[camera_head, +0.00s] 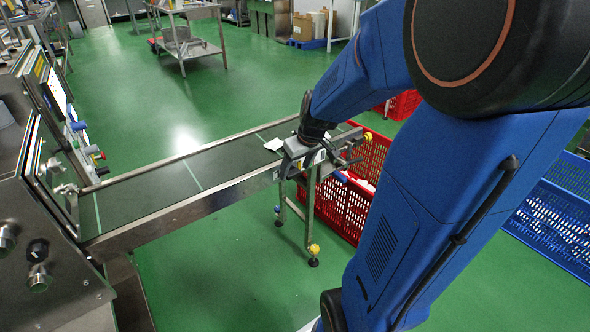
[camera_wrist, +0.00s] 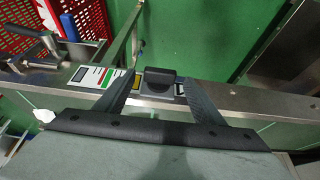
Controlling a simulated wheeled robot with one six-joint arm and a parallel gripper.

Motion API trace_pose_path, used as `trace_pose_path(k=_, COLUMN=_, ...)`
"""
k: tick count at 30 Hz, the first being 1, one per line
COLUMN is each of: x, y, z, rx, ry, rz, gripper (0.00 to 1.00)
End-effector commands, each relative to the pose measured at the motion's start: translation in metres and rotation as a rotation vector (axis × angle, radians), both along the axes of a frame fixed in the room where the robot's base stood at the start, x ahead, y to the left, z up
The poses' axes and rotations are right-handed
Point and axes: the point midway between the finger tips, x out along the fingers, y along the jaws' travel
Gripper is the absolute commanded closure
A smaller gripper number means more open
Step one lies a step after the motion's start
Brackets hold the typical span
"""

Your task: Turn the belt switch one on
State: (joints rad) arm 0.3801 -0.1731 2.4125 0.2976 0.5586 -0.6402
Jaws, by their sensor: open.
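The belt switch is a black knob (camera_wrist: 160,77) on the metal side rail of the conveyor (camera_head: 150,225), in the wrist view. My gripper (camera_wrist: 160,84) is open, with one finger on each side of the knob. I cannot tell whether the fingers touch it. A label plate with red and green marks (camera_wrist: 95,77) is beside the knob. In the head view my gripper (camera_head: 303,153) is over the belt's right end and the knob cannot be made out. The dark belt (camera_head: 150,185) leads left to a steel machine.
A small white packet (camera_head: 274,144) lies on the belt beside my gripper. A red crate (camera_head: 342,207) stands below the belt's right end, and blue crates (camera_head: 555,225) stand at the right. A steel machine (camera_head: 45,240) with knobs is at the left. Green floor is clear in front.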

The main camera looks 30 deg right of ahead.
Motion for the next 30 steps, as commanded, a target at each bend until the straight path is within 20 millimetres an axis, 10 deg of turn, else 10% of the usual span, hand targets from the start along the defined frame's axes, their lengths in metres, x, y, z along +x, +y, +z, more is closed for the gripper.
trace_pose_path(k=15, x=0.0053, y=0.0003, z=-0.0127, rx=0.0, ry=0.0, rz=0.0, gripper=0.38)
trace_pose_path(k=21, x=0.0053, y=0.0003, z=-0.0126, rx=0.0, ry=0.0, rz=0.0, gripper=0.79)
trace_pose_path(k=30, x=0.005, y=-0.0008, z=-0.0128, rx=0.019, ry=0.002, rz=-0.002, gripper=0.79)
